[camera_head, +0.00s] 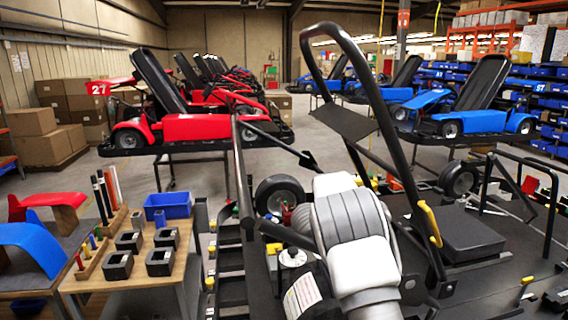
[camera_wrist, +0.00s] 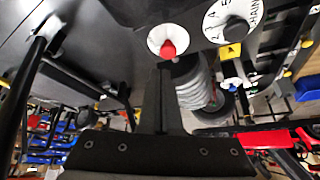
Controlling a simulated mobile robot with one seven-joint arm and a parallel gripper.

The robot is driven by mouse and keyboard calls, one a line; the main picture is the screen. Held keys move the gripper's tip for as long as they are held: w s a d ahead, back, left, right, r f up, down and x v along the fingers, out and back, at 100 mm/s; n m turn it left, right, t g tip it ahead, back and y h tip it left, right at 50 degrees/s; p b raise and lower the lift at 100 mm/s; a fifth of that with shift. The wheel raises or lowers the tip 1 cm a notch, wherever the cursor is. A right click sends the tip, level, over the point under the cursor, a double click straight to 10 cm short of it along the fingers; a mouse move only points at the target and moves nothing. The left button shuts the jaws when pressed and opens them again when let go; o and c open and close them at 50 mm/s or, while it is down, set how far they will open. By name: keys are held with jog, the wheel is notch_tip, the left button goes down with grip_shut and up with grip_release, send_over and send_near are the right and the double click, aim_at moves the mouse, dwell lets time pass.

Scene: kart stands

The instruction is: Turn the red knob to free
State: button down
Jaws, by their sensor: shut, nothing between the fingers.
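The red knob (camera_wrist: 168,49) shows in the wrist view, at the middle of a small round white dial (camera_wrist: 160,38) on a dark panel. Its markings are too small to read, so I cannot tell its setting. My gripper (camera_wrist: 165,68) is shut and empty. Its fingertips are just below the knob in the picture; I cannot tell whether they touch it. In the head view my own arm hides the gripper, and I cannot make out the red knob for certain.
A larger white dial (camera_wrist: 231,20) marked with numbers and CHAIN sits right of the knob. A black tube frame (camera_head: 350,100) of the kart arches around my arm. A wooden bench (camera_head: 140,262) with black blocks and a blue bin (camera_head: 168,206) stands left.

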jog(key=shift+w+f+b, duration=0.15)
jog(key=shift+f+b, duration=0.95)
jog(key=shift+f, duration=0.9)
jog(key=shift+w+f+b, duration=0.1)
jog(key=shift+f+b, duration=1)
jog(key=shift+f, duration=0.85)
jog(key=shift+w+a+r, duration=0.1)
jog(key=shift+w, duration=0.3)
jog(key=shift+a, duration=0.3)
jog(key=shift+w+a+b, duration=0.2)
jog(key=shift+a+b, duration=0.2)
jog(key=shift+b, duration=0.05)
jog(key=shift+s+b, duration=0.25)
jog(key=shift+b, duration=0.15)
